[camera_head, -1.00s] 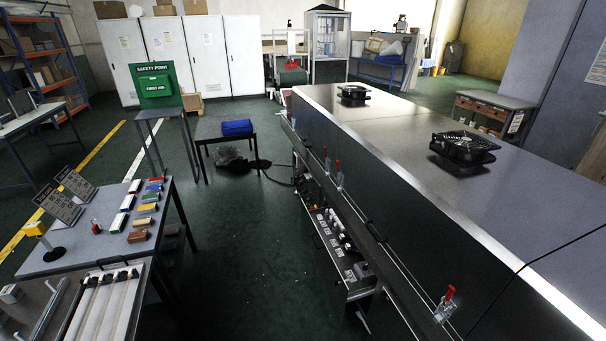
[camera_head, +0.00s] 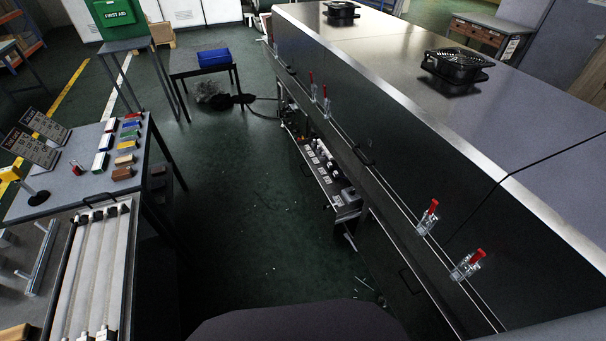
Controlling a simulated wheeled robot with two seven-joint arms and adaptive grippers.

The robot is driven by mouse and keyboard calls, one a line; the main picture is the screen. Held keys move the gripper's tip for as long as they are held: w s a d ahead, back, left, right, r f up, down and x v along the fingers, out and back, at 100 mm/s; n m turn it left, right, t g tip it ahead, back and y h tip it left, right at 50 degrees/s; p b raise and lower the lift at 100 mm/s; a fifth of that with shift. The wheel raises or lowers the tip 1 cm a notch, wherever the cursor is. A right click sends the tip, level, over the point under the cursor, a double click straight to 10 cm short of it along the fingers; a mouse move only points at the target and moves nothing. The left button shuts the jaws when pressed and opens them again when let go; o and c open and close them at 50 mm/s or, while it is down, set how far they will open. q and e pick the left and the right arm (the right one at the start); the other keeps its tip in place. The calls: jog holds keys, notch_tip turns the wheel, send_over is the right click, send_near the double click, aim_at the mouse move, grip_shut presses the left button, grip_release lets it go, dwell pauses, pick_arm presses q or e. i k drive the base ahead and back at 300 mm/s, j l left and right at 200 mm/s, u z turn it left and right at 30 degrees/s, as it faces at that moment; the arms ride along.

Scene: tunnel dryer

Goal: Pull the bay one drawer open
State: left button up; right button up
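The long metal tunnel dryer (camera_head: 400,150) runs down the right side. Its side has dark panels with black handles; one handle (camera_head: 411,282) is low on the near part, another (camera_head: 362,155) further along. Red-handled clamps (camera_head: 428,217) sit along the side rail. No label marks which part is the bay one drawer, so I cannot tell it apart. A low shelf of components (camera_head: 330,175) shows under the dryer's middle. Neither of my grippers is in view.
A table (camera_head: 65,190) with coloured blocks and tilted signs stands at left. In front of it is a tray of white tubes (camera_head: 95,270) with a black handle. A small table with a blue bin (camera_head: 212,58) is further back.

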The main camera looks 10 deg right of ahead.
aim_at(316, 193)
jog(key=i+j+u, duration=0.1)
jog(key=i, duration=0.35)
jog(key=i+j+u, duration=0.15)
jog(key=i+j, duration=0.15)
jog(key=i, duration=0.2)
jog(key=i+j+u, duration=0.1)
jog(key=i, duration=0.35)
